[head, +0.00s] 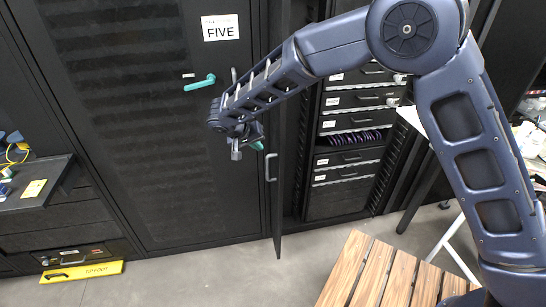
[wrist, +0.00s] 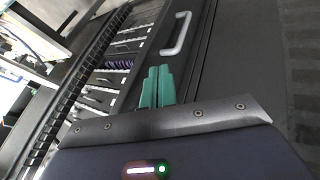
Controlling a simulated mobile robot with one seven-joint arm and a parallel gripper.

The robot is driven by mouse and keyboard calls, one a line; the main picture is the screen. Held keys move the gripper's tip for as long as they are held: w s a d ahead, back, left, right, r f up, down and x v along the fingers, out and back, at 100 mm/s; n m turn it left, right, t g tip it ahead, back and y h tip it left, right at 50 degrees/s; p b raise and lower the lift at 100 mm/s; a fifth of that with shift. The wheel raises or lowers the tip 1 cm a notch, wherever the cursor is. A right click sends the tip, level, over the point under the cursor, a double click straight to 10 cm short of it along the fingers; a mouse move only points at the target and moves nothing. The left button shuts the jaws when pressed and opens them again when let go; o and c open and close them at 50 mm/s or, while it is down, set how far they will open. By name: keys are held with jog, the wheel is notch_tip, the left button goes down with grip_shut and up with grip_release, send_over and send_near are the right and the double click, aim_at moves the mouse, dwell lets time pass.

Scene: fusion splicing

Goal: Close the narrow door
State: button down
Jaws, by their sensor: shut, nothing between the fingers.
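The narrow door (head: 277,205) is a dark panel standing ajar, seen nearly edge-on in the head view, with a grey bar handle (head: 270,167). To its right the cabinet is open and its drawers (head: 350,138) show. My gripper (head: 258,145) is just left of the door's edge, a little above the handle; my arm hides the door's upper part. In the wrist view the teal fingers (wrist: 157,86) are together and empty, with the door's handle (wrist: 179,34) beyond them. I cannot tell whether the fingers touch the door.
A wide black cabinet door (head: 130,150) labelled FIVE, with a teal handle (head: 200,83), is closed at left. A slatted wooden surface (head: 385,275) stands in front at right. The grey floor (head: 210,280) before the door is clear.

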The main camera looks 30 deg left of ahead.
jog(key=s+a+f, duration=0.1)
jog(key=s+a, duration=0.1)
send_near(279, 160)
notch_tip(279, 160, down, 5)
jog(key=w+a, duration=0.1)
jog(key=w, duration=0.1)
jog(key=shift+w+d+r, duration=0.2)
jog(key=shift+w+d, duration=0.3)
jog(key=shift+w+d, duration=0.1)
jog(key=shift+d, duration=0.05)
